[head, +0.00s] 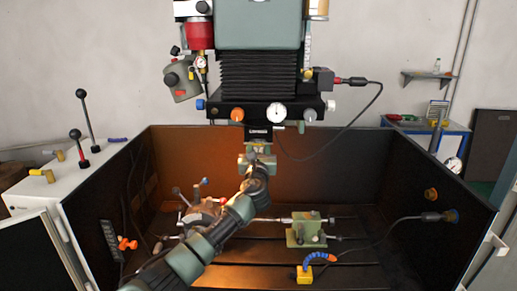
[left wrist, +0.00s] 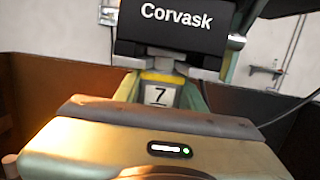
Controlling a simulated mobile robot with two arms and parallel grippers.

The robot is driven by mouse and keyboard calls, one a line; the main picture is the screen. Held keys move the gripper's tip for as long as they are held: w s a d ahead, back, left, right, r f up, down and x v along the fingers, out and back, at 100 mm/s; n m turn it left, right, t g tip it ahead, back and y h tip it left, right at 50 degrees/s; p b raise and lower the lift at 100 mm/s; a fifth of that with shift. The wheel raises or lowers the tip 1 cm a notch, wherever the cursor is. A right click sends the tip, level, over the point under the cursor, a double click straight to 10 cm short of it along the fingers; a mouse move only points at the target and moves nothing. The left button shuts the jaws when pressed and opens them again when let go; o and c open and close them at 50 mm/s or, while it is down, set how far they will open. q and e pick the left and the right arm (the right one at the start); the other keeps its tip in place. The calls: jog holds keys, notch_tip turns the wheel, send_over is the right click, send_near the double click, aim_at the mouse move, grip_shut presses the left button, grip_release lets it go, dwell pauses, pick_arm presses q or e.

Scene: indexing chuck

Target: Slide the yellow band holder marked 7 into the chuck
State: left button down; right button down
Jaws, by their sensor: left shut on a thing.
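The holder marked 7 (left wrist: 160,96), with a yellow band across its upper part, stands between the fingers of my left gripper (left wrist: 163,100) in the left wrist view. My left gripper (head: 258,158) is shut on it, and in the head view it is directly under the machine's spindle head. The chuck is at the underside of the black block lettered Corvask (left wrist: 178,28), which also shows in the head view (head: 259,132). The holder's top is close below this block. I cannot tell whether it touches or is inside the chuck. My right gripper is not in view.
Dark enclosure walls (head: 345,160) surround the slotted machine bed. A green vise-like fixture (head: 306,232) and a yellow block with a blue hose (head: 304,273) stand on the bed at right. A dial gauge (head: 276,113) is on the spindle head.

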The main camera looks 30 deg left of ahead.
pick_arm(q)
jog(key=shift+r, duration=0.3)
